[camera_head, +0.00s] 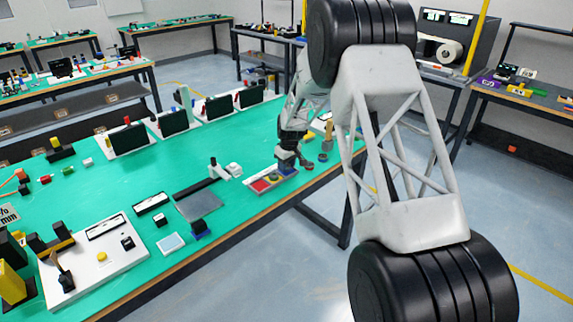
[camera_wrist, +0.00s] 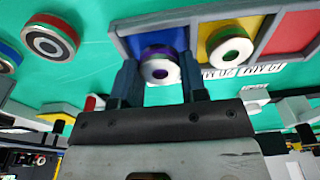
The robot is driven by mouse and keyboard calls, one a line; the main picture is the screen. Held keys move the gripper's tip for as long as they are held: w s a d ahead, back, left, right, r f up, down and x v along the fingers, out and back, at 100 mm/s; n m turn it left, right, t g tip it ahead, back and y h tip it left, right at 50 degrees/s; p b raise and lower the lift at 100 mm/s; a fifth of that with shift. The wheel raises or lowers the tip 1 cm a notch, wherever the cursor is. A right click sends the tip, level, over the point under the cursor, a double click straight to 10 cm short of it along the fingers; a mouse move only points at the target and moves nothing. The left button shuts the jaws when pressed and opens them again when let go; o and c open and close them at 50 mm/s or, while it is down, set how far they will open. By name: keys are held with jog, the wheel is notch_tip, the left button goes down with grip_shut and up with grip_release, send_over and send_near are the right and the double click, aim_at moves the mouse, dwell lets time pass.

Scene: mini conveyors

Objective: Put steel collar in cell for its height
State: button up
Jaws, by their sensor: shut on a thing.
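A steel collar (camera_wrist: 160,72), a ring with a purple-looking centre, sits between the two fingers of my gripper (camera_wrist: 161,80) in the wrist view. The gripper is shut on it. A tray (camera_wrist: 122,45) with blue, yellow and red cells lies behind. The held collar overlaps the blue cell (camera_wrist: 158,34) in the picture; I cannot tell whether it touches the floor. Another collar (camera_wrist: 230,46) is at the yellow cell (camera_wrist: 212,32). The red cell (camera_wrist: 292,32) looks empty. In the head view, my gripper (camera_head: 287,167) is over the tray (camera_head: 262,186), and the held collar is hard to make out.
More collars stand on the green table beside the tray; one (camera_wrist: 50,42) shows in the wrist view. In the head view, a grey plate (camera_head: 200,206) and a small black-and-white device (camera_head: 226,170) lie left of the tray. The table's front edge (camera_head: 318,180) is close.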

aim_at(289, 167)
jog(key=shift+f, duration=0.4)
jog(key=o, duration=0.9)
jog(key=shift+o, duration=0.2)
jog(key=shift+r, duration=0.15)
jog(key=shift+o, duration=0.4)
notch_tip(289, 167, up, 13)
jog(key=s+d, duration=0.1)
jog(key=shift+d, duration=0.1)
